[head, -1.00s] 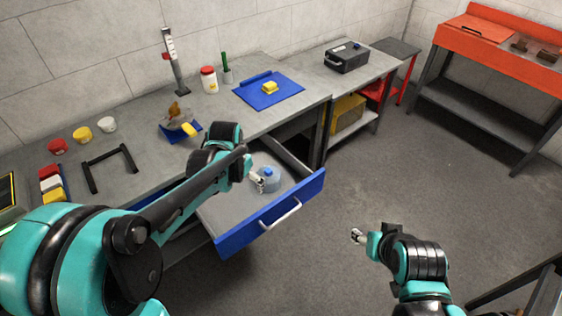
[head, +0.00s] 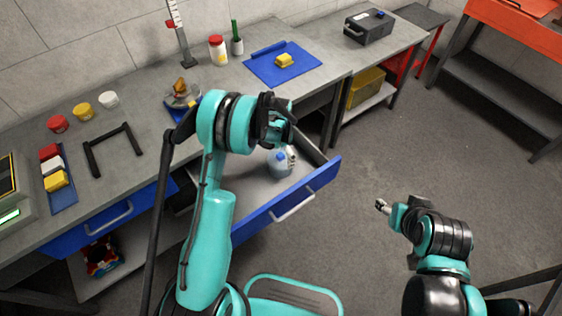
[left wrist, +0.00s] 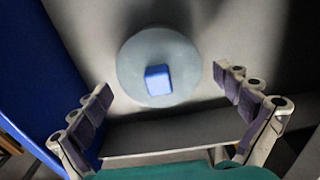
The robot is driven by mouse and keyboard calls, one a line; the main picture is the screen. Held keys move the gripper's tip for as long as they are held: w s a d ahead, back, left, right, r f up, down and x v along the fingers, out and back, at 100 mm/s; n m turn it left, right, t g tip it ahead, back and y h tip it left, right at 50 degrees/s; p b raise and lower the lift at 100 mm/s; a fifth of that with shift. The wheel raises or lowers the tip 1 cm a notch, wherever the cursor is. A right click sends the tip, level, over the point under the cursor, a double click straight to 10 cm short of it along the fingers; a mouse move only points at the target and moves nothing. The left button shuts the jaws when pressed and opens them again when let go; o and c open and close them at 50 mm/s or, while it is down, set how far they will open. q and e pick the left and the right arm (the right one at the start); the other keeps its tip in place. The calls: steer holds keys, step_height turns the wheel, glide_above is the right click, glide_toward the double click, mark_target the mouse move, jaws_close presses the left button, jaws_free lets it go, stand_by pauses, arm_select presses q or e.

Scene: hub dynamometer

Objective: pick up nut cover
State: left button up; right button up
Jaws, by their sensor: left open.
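I take the nut cover to be the pale grey-blue round piece with a blue block-shaped knob (head: 277,164), lying in the open drawer. It also shows in the left wrist view (left wrist: 130,72), flat on the drawer floor. My left gripper (head: 290,152) is over the drawer, close to the cover and partly hidden by its own wrist. In the left wrist view its two fingers (left wrist: 162,80) are spread wide, with the cover ahead between them and nothing held. My right gripper (head: 382,205) is off to the right over the floor, too small to read.
The drawer (head: 310,196) has a blue front with a grey handle. The blue drawer wall (left wrist: 38,70) runs along the left in the wrist view. The workbench (head: 135,180) above carries a blue mat (head: 265,72), jars and a black frame (head: 92,160).

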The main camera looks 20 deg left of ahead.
mark_target(280, 161)
arm_select(q)
step_height(280, 161, down, 4)
steer(key=shift+f+b, duration=0.1)
steer(key=shift+b, duration=0.6)
steer(key=shift+c, duration=0.9)
steer(key=c, duration=0.8)
